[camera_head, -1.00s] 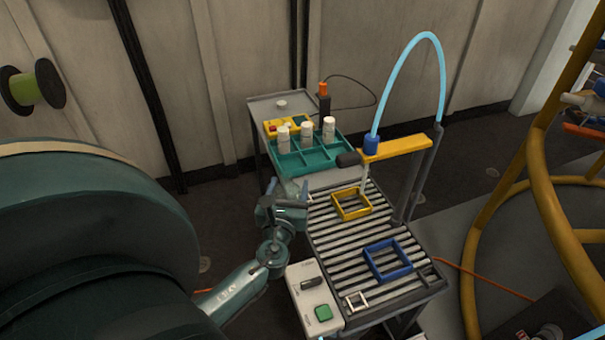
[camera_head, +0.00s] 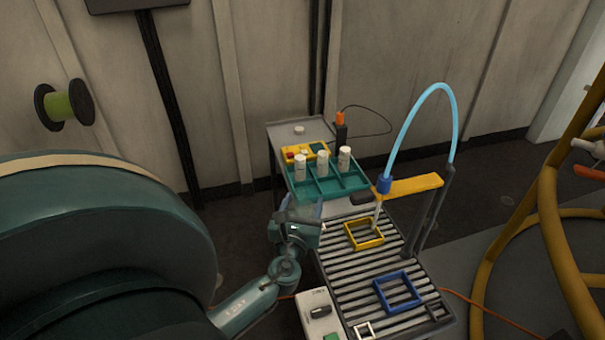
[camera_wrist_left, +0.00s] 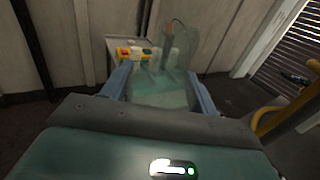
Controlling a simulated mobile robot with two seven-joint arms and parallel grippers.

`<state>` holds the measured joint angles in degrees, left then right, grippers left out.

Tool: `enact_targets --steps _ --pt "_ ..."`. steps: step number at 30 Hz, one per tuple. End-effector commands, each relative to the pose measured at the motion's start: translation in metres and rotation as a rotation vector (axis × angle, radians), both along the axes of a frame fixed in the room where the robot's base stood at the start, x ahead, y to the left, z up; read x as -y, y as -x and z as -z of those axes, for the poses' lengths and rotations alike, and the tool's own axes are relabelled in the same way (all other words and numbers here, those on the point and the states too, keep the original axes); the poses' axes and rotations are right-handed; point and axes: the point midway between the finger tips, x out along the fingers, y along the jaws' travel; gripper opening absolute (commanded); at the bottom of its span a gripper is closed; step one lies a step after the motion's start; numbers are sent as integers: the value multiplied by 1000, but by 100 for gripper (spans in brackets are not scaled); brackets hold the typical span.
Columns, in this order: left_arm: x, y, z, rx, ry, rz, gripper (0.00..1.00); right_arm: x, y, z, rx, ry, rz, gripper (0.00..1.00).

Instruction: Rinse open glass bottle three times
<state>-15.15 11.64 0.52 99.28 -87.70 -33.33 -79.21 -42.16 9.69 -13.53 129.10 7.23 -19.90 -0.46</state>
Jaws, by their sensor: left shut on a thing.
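My left gripper (camera_head: 301,211) is shut on a clear glass bottle (camera_wrist_left: 160,92). In the left wrist view the see-through bottle sits between the two blue-grey fingers; its outline is faint. In the head view the gripper is at the left edge of the slatted rack (camera_head: 345,273), left of the rinse nozzle (camera_head: 377,215). The nozzle hangs below a yellow arm (camera_head: 408,188) with a blue fitting (camera_head: 384,183) and a light blue hose (camera_head: 419,105). The bottle is apart from the nozzle. I cannot tell whether water flows. My right gripper is not in view.
Behind the rack, a teal tray (camera_head: 327,190) holds white capped bottles (camera_head: 322,163). A yellow frame (camera_head: 352,243) and a blue frame (camera_head: 412,297) lie on the slats. A switch box (camera_head: 319,311) is at the front left. Yellow tubing (camera_head: 547,185) stands at the right.

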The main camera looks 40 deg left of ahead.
Motion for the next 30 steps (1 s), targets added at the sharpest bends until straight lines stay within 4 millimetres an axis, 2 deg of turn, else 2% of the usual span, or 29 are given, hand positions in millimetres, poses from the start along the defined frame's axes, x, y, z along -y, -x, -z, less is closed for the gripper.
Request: enact_targets --steps 10,13,17,21,24,27,30 --pt "1 0 -3 2 -1 5 31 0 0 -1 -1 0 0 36" --pt "15 -1 -13 6 -7 42 31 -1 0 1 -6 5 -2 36" --pt "58 2 -40 11 -18 160 31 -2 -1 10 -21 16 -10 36" --pt "113 15 -70 9 -19 311 31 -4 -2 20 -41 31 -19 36" --pt "144 27 -86 6 -15 401 31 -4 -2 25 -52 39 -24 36" --pt "169 39 -99 4 -8 473 31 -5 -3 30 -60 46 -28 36" --pt "184 48 -108 2 -5 522 31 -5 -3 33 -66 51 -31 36"
